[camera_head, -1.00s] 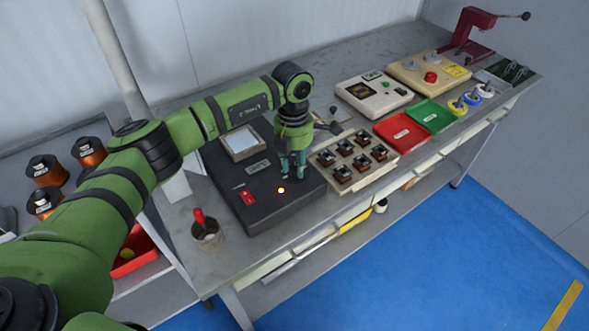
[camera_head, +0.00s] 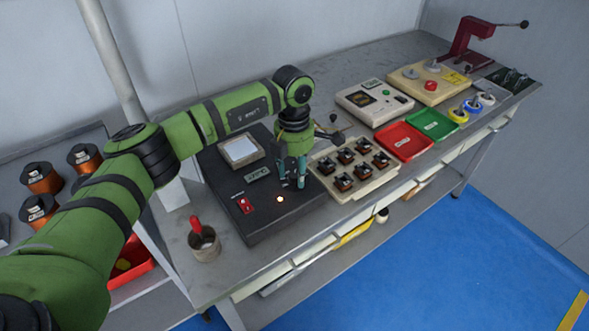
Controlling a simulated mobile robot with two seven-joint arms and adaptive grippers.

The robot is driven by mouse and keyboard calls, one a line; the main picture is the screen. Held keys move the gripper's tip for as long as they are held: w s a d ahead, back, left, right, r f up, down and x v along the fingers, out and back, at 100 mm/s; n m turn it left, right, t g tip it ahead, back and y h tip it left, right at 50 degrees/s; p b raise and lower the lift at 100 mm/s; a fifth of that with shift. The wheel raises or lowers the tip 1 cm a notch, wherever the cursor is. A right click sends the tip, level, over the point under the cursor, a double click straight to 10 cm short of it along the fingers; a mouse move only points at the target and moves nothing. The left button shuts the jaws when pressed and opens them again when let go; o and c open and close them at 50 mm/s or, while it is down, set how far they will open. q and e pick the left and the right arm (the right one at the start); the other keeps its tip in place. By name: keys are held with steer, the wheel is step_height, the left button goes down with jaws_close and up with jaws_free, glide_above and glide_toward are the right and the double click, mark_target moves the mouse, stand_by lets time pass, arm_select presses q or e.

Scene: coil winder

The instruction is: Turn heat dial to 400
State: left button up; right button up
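The black heating unit (camera_head: 270,226) sits on the grey bench, with a white square plate (camera_head: 241,151), a small display (camera_head: 257,173), a red switch (camera_head: 245,205) and a glowing lamp (camera_head: 280,199) on top. My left gripper (camera_head: 292,184) points down over the unit's right part, just right of the lamp. Its teal fingers show a narrow gap, but whether they touch or hold anything is unclear. I cannot make out the heat dial; the fingers may hide it. The display's reading is too small to tell. My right gripper is not in view.
A cream tray of small coil parts (camera_head: 326,168) stands close to the right of the unit. Beyond are red (camera_head: 404,142) and green (camera_head: 431,124) trays and cream control boxes (camera_head: 360,110). A cup with a red-handled tool (camera_head: 204,247) stands at the front left corner.

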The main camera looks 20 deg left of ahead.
mark_target(294, 172)
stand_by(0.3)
arm_select(q)
step_height(294, 172, up, 12)
steer(key=shift+w+a, duration=0.15)
steer(key=shift+w, duration=0.05)
stand_by(0.6)
